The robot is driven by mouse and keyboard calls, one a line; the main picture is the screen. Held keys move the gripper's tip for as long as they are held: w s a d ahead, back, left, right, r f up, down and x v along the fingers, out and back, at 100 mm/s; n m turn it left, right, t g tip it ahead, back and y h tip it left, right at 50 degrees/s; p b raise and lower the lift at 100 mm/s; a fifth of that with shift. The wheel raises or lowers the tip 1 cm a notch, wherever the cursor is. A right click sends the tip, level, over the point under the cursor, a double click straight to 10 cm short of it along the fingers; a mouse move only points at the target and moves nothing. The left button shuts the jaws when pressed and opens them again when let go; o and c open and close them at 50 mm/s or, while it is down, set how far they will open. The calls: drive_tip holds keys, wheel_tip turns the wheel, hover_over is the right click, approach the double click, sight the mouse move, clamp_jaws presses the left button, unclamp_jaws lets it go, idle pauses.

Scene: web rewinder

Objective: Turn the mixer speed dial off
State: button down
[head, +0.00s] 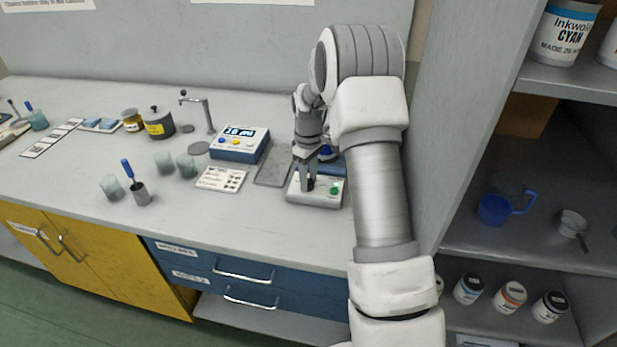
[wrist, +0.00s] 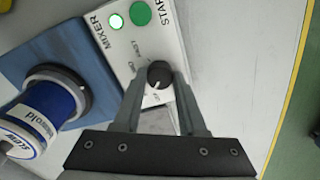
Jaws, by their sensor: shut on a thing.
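The mixer control box (head: 321,197) is a white panel on the counter, and it also shows in the wrist view (wrist: 128,54) with the word MIXER, a lit green lamp (wrist: 116,23) and a green START button (wrist: 140,13). The black speed dial (wrist: 159,74) sits on this panel, with small markings around it that are hard to read. My gripper (wrist: 158,82) is shut on the dial, one finger on each side. In the head view my gripper (head: 310,182) points down onto the left part of the box and hides the dial.
A blue-and-white can (wrist: 43,118) stands on a blue base beside the panel in the wrist view. To the left on the counter are a scale (head: 240,144), a white card (head: 221,180) and several cups. A tall grey cabinet wall (head: 465,100) stands close right of my arm.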

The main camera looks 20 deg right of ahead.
drive_tip(key=shift+n+p, duration=0.5)
drive_tip(key=shift+n, duration=1.7)
drive_tip(key=shift+c, duration=2.3)
unclamp_jaws()
wheel_tip(320, 180, up, 18)
drive_tip(key=p, duration=0.2)
drive_tip(key=shift+f, duration=0.2)
